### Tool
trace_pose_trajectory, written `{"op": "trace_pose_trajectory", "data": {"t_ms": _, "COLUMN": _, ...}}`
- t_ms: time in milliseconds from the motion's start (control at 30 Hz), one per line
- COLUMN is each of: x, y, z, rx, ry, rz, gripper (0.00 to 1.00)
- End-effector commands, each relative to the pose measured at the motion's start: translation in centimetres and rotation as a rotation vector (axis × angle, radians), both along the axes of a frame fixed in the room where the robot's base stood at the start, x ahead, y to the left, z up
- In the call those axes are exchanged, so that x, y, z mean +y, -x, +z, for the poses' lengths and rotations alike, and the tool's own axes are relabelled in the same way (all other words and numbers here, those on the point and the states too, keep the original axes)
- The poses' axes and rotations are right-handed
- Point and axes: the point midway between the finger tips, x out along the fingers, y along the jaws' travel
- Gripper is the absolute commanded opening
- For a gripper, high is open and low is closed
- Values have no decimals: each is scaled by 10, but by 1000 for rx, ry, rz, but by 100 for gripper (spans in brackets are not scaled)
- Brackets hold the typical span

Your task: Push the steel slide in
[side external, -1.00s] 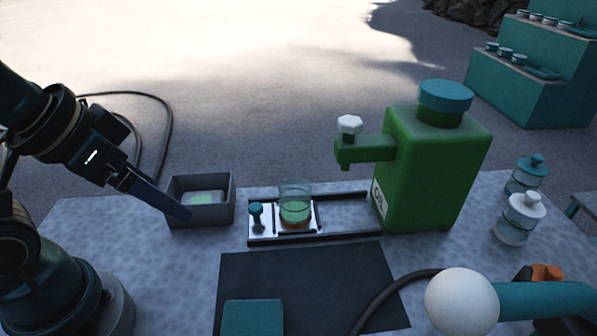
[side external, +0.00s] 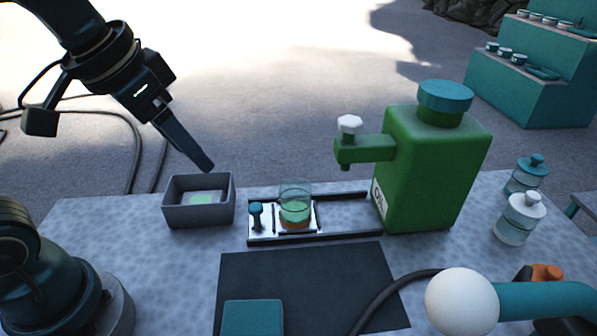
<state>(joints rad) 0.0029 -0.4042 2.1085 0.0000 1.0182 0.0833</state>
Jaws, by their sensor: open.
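The steel slide (side external: 262,229) sits at the left end of a dark-railed track (side external: 345,216). It has a teal knob (side external: 255,211) on its left part and carries a clear glass jar (side external: 295,190) with green contents and an orange base. The track runs right to the green oil dispenser (side external: 430,165), whose spout is right of the jar. My gripper (side external: 208,167) is open and empty, in the air above the back of the grey box, left of the slide. Its fingers overlap in this view.
The grey open box (side external: 176,212) holds something pale green. A dark mat (side external: 300,280) with a teal block (side external: 253,316) lies in front of the track. Lidded jars (side external: 520,220) stand at right. A teal arm with a white ball (side external: 462,302) and a dark hose are at front right.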

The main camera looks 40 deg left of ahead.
Motion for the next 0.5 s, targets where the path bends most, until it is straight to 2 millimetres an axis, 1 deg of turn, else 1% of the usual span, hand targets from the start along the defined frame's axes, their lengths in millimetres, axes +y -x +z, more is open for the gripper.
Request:
{"op": "trace_pose_trajectory", "data": {"t_ms": 33, "x": 0, "y": -12, "z": -1, "rx": 31, "ry": -4, "rz": -9, "gripper": 63}}
{"op": "trace_pose_trajectory", "data": {"t_ms": 167, "x": -1, "y": -40, "z": -9, "rx": 103, "ry": -11, "rz": -30, "gripper": 63}}
{"op": "trace_pose_trajectory", "data": {"t_ms": 267, "x": -1, "y": -60, "z": -21, "rx": 163, "ry": -15, "rz": -45, "gripper": 63}}
{"op": "trace_pose_trajectory", "data": {"t_ms": 400, "x": -2, "y": -85, "z": -46, "rx": 248, "ry": -18, "rz": -61, "gripper": 63}}
{"op": "trace_pose_trajectory", "data": {"t_ms": 500, "x": -3, "y": -97, "z": -67, "rx": 304, "ry": -18, "rz": -67, "gripper": 63}}
